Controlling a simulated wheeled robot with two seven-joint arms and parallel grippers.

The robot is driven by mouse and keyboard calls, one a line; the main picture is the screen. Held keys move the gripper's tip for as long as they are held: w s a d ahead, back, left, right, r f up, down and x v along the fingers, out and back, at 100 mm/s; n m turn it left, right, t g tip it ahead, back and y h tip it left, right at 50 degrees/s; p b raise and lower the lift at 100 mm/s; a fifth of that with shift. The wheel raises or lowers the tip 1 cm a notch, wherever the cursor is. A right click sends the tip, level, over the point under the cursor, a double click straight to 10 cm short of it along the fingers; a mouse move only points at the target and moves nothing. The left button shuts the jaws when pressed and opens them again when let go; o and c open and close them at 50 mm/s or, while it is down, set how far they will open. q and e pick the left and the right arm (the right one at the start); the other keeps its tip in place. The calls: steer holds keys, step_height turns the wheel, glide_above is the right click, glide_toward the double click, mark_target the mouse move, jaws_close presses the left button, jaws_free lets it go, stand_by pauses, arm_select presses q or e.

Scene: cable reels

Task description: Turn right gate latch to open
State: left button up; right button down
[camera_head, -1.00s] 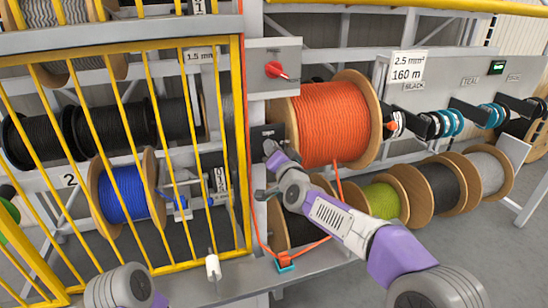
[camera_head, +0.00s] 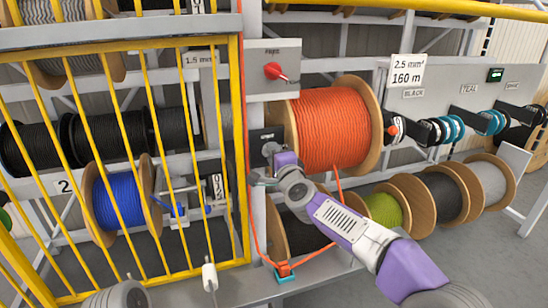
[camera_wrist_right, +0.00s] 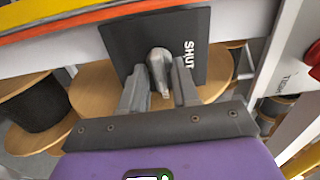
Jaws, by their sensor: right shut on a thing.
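The gate latch is a grey knob (camera_wrist_right: 159,66) on a dark square plate (camera_wrist_right: 122,38) marked SHUT in the right wrist view. In the head view the plate (camera_head: 266,134) sits on the grey post between the yellow gate (camera_head: 241,160) and the orange reel. My right gripper (camera_wrist_right: 160,88) has one finger on each side of the knob and is shut on it. In the head view my right gripper (camera_head: 270,156) is partly hidden by its own wrist. The yellow barred gate stands closed against the post. My left gripper is out of view.
The orange cable reel (camera_head: 333,125) is close to the right of the latch. A red rotary switch (camera_head: 273,71) is on a grey panel above. An orange cable runs down to a clip (camera_head: 285,271). Several reels, including a green one (camera_head: 383,208), line the lower right.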

steer(key=shift+m, duration=0.3)
steer(key=c, duration=1.2)
jaws_free()
steer(key=shift+o, duration=0.2)
steer(key=shift+s, duration=0.1)
steer(key=b+v, duration=0.1)
steer(key=v, duration=0.6)
steer(key=shift+s, duration=0.15)
